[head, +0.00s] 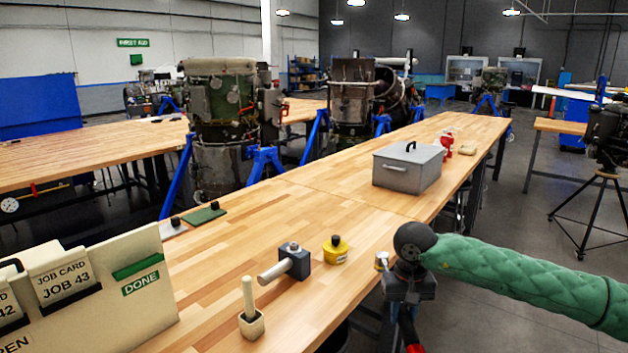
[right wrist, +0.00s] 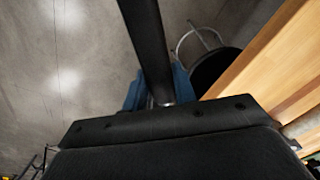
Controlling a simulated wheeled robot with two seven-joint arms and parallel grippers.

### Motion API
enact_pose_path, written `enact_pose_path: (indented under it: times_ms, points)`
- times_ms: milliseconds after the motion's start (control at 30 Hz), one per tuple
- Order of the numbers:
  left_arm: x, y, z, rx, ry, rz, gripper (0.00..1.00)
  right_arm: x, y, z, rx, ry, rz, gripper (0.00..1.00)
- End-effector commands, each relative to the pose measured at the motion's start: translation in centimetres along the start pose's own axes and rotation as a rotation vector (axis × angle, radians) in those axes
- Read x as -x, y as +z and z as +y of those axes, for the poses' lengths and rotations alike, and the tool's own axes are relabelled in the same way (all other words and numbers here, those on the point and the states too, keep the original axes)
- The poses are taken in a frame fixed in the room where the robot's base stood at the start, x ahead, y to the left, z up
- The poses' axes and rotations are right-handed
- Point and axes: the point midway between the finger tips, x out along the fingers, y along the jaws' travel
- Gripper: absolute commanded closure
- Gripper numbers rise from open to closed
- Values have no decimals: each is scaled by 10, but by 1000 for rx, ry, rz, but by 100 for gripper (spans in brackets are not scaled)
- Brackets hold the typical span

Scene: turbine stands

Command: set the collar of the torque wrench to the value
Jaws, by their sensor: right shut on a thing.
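My right gripper (head: 408,290) is at the near right, just off the bench's right edge, at the end of my green-sleeved arm. In the right wrist view the gripper (right wrist: 159,92) is shut on a long black bar between its blue pads, which looks like the torque wrench (right wrist: 147,40). In the head view a dark and red part (head: 410,335) hangs below the gripper and may belong to it. The wrench's collar and scale cannot be made out. My left gripper is not in view.
On the wooden bench (head: 330,212) stand a dark block with a silver cylinder (head: 290,262), a yellow pot (head: 336,250), a cup with a stick (head: 251,318) and a grey lidded box (head: 408,167). A job-card rack (head: 90,290) is near left. The middle is clear.

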Motion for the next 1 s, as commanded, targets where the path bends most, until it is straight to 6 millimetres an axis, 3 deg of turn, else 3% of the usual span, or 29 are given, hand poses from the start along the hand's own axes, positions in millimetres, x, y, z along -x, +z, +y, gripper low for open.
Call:
enact_pose_path:
  times_ms: [600,1000]
  points:
    - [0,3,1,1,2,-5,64,46,0,0,0,0,2,100]
    - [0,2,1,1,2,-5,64,55,0,0,0,-1,2,100]
